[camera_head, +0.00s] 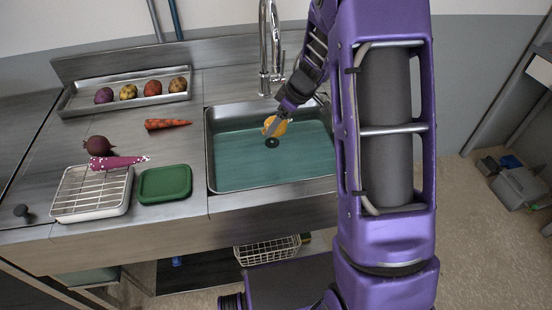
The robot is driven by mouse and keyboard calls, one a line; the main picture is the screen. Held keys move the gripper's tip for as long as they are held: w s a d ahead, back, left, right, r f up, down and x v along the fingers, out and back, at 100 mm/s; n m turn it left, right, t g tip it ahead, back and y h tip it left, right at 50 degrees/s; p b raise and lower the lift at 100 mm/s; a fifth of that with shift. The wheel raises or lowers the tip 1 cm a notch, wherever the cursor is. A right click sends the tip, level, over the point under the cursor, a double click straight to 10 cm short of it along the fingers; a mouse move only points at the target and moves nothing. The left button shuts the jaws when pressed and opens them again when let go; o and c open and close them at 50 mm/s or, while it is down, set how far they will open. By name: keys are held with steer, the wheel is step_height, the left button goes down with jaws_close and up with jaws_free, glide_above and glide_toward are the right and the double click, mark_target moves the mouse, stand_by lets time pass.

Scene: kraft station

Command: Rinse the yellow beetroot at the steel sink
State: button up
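The yellow beetroot (277,126) is a small yellow-orange round thing over the steel sink (208,150), near its middle. My gripper (270,128) points down into the sink area, with its fingers at the beetroot and seemingly closed around it. Part of the beetroot is hidden behind a finger. The sink basin has a teal-looking bottom with a dark drain (272,143) just below the beetroot in the picture. A chrome faucet (264,50) stands behind the sink. I cannot make out a water stream.
A steel tray (70,103) holds several vegetables at the back left.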

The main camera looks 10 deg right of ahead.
steer(key=shift+r, duration=2.95)
steer(key=shift+r, duration=2)
steer(key=shift+f, duration=0.1)
